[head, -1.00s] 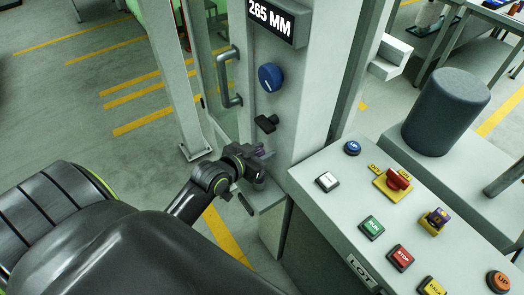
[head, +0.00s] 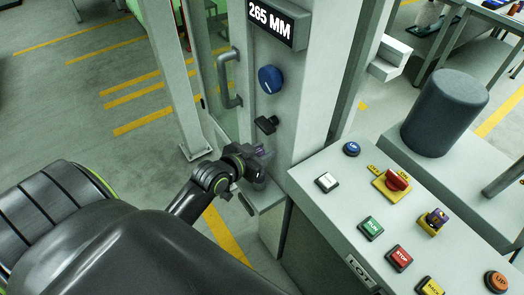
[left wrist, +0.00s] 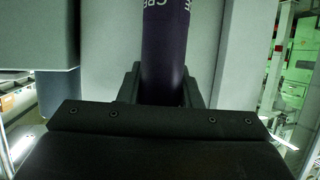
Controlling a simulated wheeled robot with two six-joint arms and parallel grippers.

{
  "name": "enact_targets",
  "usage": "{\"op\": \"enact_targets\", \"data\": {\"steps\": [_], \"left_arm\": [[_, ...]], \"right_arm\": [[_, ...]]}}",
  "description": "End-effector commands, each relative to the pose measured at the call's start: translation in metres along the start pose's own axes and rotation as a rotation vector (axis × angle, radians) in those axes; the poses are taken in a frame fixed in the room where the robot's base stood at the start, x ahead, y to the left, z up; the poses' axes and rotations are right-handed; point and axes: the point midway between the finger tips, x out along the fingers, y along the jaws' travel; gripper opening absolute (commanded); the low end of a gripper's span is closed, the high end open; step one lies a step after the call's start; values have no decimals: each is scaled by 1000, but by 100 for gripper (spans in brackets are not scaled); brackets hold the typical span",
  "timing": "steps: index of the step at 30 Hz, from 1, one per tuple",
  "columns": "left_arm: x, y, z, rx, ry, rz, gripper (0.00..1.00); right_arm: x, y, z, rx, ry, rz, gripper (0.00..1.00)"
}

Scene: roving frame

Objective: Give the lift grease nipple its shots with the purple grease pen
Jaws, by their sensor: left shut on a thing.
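My left gripper (head: 260,165) is shut on the purple grease pen (head: 259,152), beside the face of the grey lift column (head: 303,110), over a small ledge. In the left wrist view the pen (left wrist: 164,45) stands upright between the dark fingers, with pale lettering near the top edge. Its lower end is hidden by the gripper. The lift grease nipple cannot be made out; whether the pen touches anything cannot be told. My right gripper is not in view.
The column carries a 265 MM display (head: 271,22), a blue knob (head: 270,78) and a black handle (head: 267,124) just above my gripper. A control panel (head: 330,205) with several buttons stands to the right. Open floor lies at the left.

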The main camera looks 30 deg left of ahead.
Motion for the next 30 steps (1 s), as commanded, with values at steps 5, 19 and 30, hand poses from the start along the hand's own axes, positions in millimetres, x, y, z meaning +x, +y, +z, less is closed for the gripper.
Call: {"op": "enact_targets", "data": {"steps": [5, 19, 30], "left_arm": [[1, 0, 0, 0, 3, 0, 0], [2, 0, 6, 0, 1, 0, 0], [0, 0, 0, -1, 0, 0, 0]], "right_arm": [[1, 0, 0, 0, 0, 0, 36], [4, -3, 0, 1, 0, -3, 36], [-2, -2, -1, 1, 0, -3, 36]]}}
